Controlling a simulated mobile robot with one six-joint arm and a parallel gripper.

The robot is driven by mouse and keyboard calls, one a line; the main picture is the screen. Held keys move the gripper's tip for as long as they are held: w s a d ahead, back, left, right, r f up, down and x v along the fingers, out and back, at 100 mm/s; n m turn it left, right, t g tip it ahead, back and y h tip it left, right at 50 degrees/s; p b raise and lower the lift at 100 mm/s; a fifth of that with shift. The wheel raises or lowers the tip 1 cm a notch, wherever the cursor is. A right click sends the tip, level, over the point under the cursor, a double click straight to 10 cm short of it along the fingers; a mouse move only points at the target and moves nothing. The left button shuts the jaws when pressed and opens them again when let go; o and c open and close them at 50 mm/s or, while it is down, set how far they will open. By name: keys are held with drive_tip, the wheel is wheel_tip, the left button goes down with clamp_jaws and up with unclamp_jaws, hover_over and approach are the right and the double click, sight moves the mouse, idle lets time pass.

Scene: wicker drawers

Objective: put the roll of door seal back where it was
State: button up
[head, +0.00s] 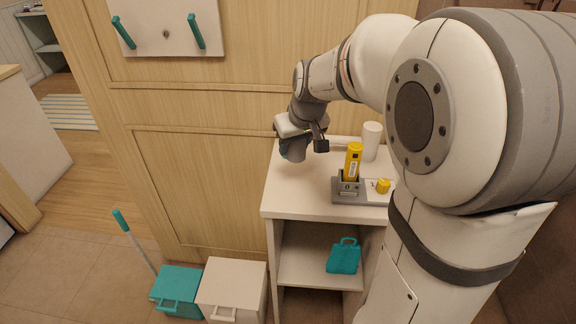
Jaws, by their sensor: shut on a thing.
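My gripper (286,152) is over the back left part of the white top of a small shelf unit (290,200), close to the wooden panel. It points down and away from the camera, and its fingers are mostly hidden behind its own body. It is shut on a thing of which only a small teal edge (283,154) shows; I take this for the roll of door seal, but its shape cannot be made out. Whether it touches the top cannot be told.
A white cylinder (372,141), a yellow device (353,162) in a grey dock (346,190) and a yellow knob-like piece (383,186) stand right of my gripper. A teal bag (343,257) sits on the lower shelf. Teal (178,284) and white (232,283) bins stand on the floor.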

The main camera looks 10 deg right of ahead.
hover_over(291, 180)
drive_tip(key=s, duration=0.2)
drive_tip(key=f, duration=0.6)
drive_tip(key=shift+w+d, duration=0.15)
drive_tip(key=shift+w, duration=0.1)
drive_tip(key=shift+f, duration=1.85)
drive_tip(key=shift+b, duration=0.3)
drive_tip(key=shift+f, duration=0.2)
drive_tip(key=o, duration=1)
drive_tip(key=shift+r, duration=0.2)
